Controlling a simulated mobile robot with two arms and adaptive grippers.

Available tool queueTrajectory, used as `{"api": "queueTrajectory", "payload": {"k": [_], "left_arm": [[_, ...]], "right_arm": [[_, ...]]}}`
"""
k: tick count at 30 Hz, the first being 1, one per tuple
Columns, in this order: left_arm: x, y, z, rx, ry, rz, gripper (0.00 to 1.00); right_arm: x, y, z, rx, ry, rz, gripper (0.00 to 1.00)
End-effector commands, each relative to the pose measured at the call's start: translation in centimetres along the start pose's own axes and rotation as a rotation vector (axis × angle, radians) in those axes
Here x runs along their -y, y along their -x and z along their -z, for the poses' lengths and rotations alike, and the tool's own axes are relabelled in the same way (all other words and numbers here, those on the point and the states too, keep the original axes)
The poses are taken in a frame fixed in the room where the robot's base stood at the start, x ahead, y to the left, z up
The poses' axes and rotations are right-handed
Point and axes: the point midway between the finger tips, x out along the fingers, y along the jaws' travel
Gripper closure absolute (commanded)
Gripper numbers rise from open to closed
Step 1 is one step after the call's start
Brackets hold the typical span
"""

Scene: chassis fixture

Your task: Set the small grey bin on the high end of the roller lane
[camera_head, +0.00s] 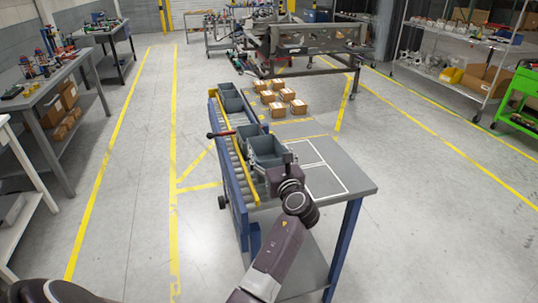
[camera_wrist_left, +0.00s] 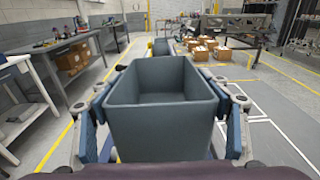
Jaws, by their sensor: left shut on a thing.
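The small grey bin (camera_head: 265,146) is an open, empty box over the near part of the roller lane (camera_head: 238,178), next to the bench top. In the left wrist view the bin (camera_wrist_left: 160,125) fills the middle, upright, with its open top visible. My left gripper (camera_head: 278,168) is shut on it, with a blue finger pad on each side of the bin. The bin's underside is hidden, so I cannot tell whether it touches the rollers. My right gripper is not in view.
More grey bins (camera_head: 231,100) stand farther along the lane. The grey bench top (camera_head: 345,183) with white outlines is clear on the right. Cardboard boxes (camera_head: 278,108) sit on the floor beyond.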

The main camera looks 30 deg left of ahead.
Motion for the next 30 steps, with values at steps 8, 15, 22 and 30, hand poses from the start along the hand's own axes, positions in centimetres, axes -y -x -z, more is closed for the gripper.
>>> {"api": "queueTrajectory", "payload": {"k": [8, 15, 22, 30], "left_arm": [[0.1, 0.0, 2.6, 0.000, 0.000, 0.001, 0.58], [0.0, -0.1, 4.6, 0.002, -0.001, -0.001, 0.58], [0.0, 0.0, 5.2, 0.002, 0.001, -0.001, 0.58], [0.0, 0.0, 5.2, 0.002, 0.001, -0.001, 0.24]], "right_arm": [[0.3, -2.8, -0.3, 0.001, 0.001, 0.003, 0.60], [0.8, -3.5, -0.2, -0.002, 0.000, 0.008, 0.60], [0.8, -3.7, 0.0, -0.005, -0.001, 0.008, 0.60], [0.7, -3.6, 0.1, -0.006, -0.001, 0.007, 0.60]]}}
